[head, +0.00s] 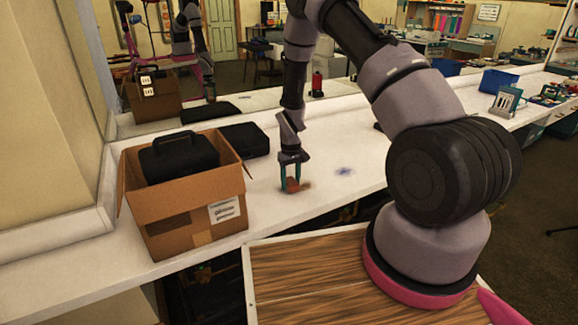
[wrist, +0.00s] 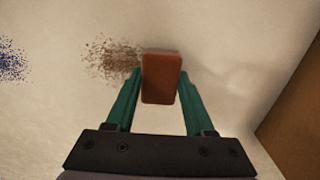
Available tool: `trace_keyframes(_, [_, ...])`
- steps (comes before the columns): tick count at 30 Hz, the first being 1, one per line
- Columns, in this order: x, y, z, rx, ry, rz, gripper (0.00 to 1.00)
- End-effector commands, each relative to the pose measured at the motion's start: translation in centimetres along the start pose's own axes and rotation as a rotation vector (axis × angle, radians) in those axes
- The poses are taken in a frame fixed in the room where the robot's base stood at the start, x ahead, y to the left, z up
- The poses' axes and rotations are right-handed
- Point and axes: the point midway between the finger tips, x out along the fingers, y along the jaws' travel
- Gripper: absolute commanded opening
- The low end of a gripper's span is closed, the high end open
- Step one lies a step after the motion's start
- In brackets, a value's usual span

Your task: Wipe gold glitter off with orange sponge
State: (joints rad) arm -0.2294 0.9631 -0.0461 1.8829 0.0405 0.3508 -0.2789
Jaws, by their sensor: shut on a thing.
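My gripper (head: 291,174) is shut on the orange sponge (head: 292,187), low over the white counter (head: 275,205). In the wrist view the sponge (wrist: 161,77) sits between the two green fingers of my gripper (wrist: 160,88). The gold glitter (wrist: 112,59) is a brownish speckled patch just left of the sponge, its right edge meeting or hidden by the sponge. In the head view the glitter (head: 306,184) shows as a small smudge right beside the sponge. I cannot tell whether the sponge touches the counter.
A blue glitter patch (head: 345,171) lies farther right; it also shows in the wrist view (wrist: 11,64). A cardboard box (head: 195,225) holding a black case (head: 180,158) stands left of my gripper. A mirror backs the counter. The counter right of the gripper is mostly clear.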

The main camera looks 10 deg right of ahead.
Motion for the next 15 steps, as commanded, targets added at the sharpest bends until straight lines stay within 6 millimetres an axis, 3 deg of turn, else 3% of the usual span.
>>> trace_keyframes(2, [-2.4,0.2,-0.4,0.002,0.010,0.002,0.00])
trace_keyframes(15, [-6.0,0.2,-0.7,0.006,0.006,0.001,0.00])
